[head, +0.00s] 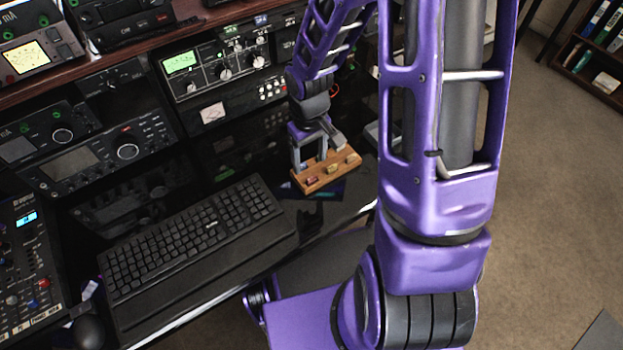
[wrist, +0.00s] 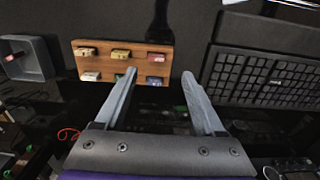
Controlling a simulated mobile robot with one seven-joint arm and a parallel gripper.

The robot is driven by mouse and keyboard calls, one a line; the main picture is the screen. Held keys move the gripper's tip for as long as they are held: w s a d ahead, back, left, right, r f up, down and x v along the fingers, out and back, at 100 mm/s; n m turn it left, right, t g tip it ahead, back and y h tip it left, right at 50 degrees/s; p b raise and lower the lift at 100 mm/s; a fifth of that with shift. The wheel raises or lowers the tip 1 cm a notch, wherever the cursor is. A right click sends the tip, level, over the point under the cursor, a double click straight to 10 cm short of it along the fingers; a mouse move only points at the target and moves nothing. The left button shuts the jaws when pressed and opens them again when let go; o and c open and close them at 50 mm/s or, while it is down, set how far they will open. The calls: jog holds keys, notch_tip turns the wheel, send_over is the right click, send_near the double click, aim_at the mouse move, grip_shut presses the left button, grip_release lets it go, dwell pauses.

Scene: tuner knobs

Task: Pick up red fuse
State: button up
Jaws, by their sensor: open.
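The red fuse (wrist: 157,57) sits at the right end of the upper row on a wooden board (wrist: 139,37) in the wrist view. In the head view the red fuse (head: 312,181) is at the board's near left corner. My gripper (wrist: 158,75) is open and empty, its fingertips pointing at the board's right part. In the wrist view, the red fuse and a blue fuse (wrist: 154,80) lie in line with the gap between the fingers. In the head view my gripper (head: 317,154) hangs over the board (head: 322,172) and partly hides it.
Yellow fuses (wrist: 121,54) and a white fuse (wrist: 90,76) share the board. A keyboard (head: 195,240) lies close to the board. A grey tray (wrist: 32,62) is on the board's other side. Radio equipment (head: 220,65) stands behind.

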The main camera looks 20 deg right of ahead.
aim_at(312, 178)
jog(key=shift+w+d+f+b, duration=0.15)
jog(key=shift+f+b, duration=0.1)
jog(key=shift+f, duration=1.5)
jog(key=shift+s+d+f+b, duration=0.1)
jog(key=shift+d+f+b, duration=0.1)
jog(key=shift+f, duration=1.55)
grip_shut()
